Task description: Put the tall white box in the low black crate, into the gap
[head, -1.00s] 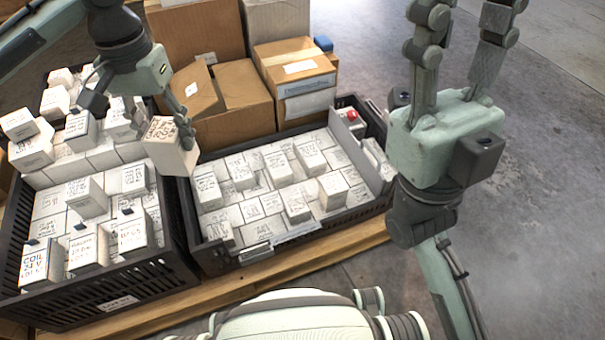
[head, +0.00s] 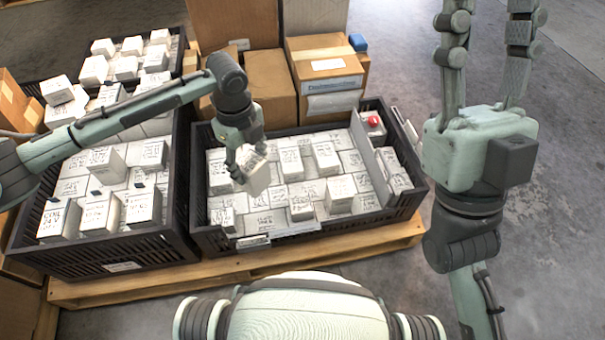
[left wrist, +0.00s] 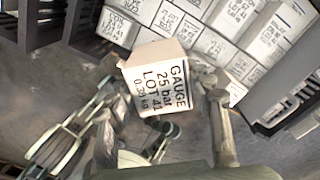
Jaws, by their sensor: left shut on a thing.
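My left gripper (head: 244,166) is shut on the tall white box (head: 257,180), which is tilted. It holds the box above the left part of the low black crate (head: 345,229). In the left wrist view the box (left wrist: 155,85) sits between the fingers (left wrist: 160,120), with its label "GAUGE 25 bar LOT 41" showing. The crate holds many white boxes, some standing higher than others. My arm and the held box hide part of the crate's left side, and I cannot make out the gap. My right gripper (head: 488,22) is open and empty, fingers upward, right of the crate.
A taller black crate (head: 100,258) with white boxes stands close on the left. Cardboard boxes (head: 328,72) stand behind the low crate. A grey divider (head: 366,150) sets off its right side, where a red thing (head: 374,120) shows. The floor to the right is clear.

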